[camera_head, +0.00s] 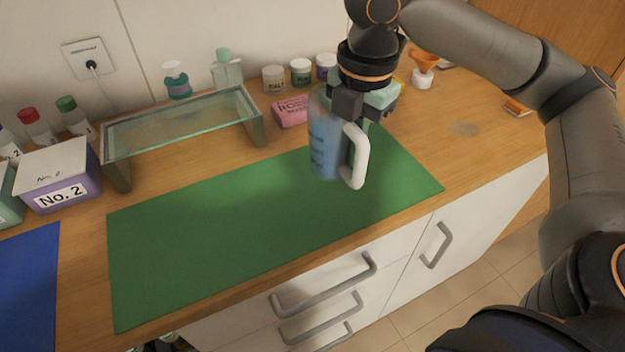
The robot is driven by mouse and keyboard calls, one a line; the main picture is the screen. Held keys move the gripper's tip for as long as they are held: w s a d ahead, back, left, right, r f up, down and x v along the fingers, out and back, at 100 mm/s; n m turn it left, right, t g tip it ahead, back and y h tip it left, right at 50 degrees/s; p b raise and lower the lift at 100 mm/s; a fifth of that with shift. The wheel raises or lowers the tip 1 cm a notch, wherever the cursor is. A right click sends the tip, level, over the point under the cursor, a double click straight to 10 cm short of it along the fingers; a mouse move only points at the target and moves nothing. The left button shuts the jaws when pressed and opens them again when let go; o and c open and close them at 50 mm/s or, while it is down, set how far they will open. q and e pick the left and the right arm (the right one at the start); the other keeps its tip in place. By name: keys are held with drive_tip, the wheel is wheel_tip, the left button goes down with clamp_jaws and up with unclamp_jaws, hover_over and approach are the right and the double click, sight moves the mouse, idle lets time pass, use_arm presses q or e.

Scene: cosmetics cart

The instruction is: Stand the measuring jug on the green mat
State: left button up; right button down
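The measuring jug (324,146) is see-through blue with a white handle (355,157) on its right side. It is upright in front of the right part of the green mat (230,223). My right gripper (350,108) comes down from above at the jug's upper part and appears shut on it. The fingertips are partly hidden by the jug and its handle. I cannot tell for sure whether the jug's base touches the mat. My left gripper is not in view.
A glass shelf (180,120) stands behind the mat. A pink box (290,111) and several small jars stand behind the jug. A purple box (60,180) and a blue mat (28,285) are at the left. The mat's left and middle are clear.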

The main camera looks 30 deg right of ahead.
sight(320, 125)
drive_tip(key=w+a+f, duration=0.1)
drive_tip(key=f, duration=0.1)
drive_tip(key=w+a+f, duration=0.1)
drive_tip(key=w+f, duration=0.1)
drive_tip(key=w+a+f+b, duration=0.1)
drive_tip(key=f, duration=0.1)
drive_tip(key=shift+w+a, duration=0.15)
drive_tip(key=shift+f, duration=1.6)
drive_tip(key=c, duration=1.1)
unclamp_jaws()
drive_tip(key=shift+f, duration=0.15)
drive_tip(key=r+p, duration=0.1)
drive_tip(key=r, duration=1.1)
drive_tip(key=shift+s+r+p, duration=0.15)
drive_tip(key=shift+s+p, duration=0.05)
drive_tip(key=shift+p, duration=0.1)
